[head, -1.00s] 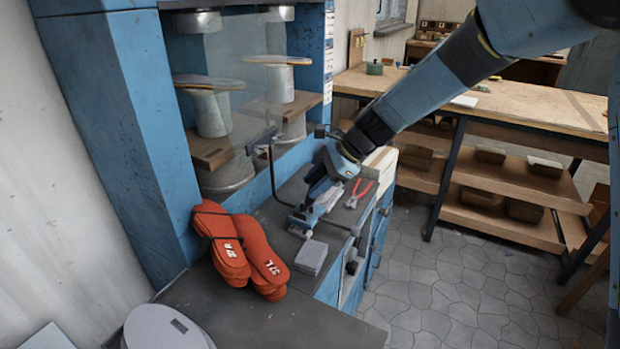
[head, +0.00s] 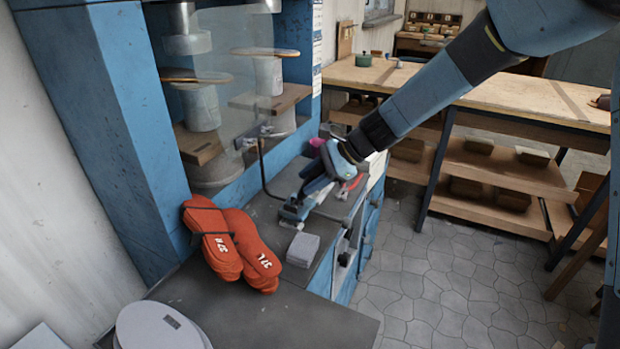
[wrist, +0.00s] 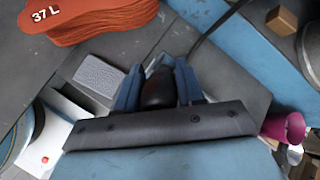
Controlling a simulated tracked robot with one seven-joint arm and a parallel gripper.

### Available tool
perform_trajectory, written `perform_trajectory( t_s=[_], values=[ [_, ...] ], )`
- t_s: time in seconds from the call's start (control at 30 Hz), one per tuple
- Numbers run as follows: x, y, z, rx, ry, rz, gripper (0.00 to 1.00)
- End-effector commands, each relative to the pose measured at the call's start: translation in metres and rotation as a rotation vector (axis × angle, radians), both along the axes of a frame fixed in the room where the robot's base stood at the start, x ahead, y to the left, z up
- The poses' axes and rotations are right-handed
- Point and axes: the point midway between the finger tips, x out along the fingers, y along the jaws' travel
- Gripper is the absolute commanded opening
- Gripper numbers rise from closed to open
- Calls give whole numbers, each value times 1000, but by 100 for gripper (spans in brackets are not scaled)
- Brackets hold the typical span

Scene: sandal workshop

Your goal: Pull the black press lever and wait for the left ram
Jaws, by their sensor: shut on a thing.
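My gripper (head: 293,212) is low over the dark bench beside the press, and its fingers (wrist: 158,84) are shut on the black press lever's dark knob (wrist: 160,92). The lever's thin bent rod (head: 263,170) runs up from there towards the press front. The left ram (head: 186,42) is partway down, with a gap above the sole-shaped plate (head: 197,76) on its pedestal. The right ram (head: 266,5) is higher, over its own plate (head: 266,52). A clear guard partly covers both stations.
Strapped orange soles (head: 230,245) marked 37 lie left of my gripper. A grey block (head: 302,249) sits close to it. Red-handled pliers (head: 352,182) lie beyond, behind my wrist. A round grey thing (head: 160,326) is at the front. Open floor (head: 440,290) is at the right.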

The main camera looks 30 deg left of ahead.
Motion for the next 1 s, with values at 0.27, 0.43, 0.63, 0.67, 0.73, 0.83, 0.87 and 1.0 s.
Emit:
perform_trajectory(
  t_s=[0.27, 0.43, 0.63, 0.67, 0.73, 0.83, 0.87, 1.0],
  values=[
    [0, -1, -1, -3, 2, 0, 60],
    [0, -1, -1, -2, 1, 0, 60],
    [4, -8, 6, -1, -2, -2, 60],
    [5, -10, 8, -1, -2, -2, 60],
    [8, -17, 16, -1, -1, -4, 60],
    [13, -30, 29, -1, -3, -2, 60],
    [15, -35, 33, -1, -4, -3, 60],
    [23, -54, 52, -2, -2, -4, 60]
  ],
)
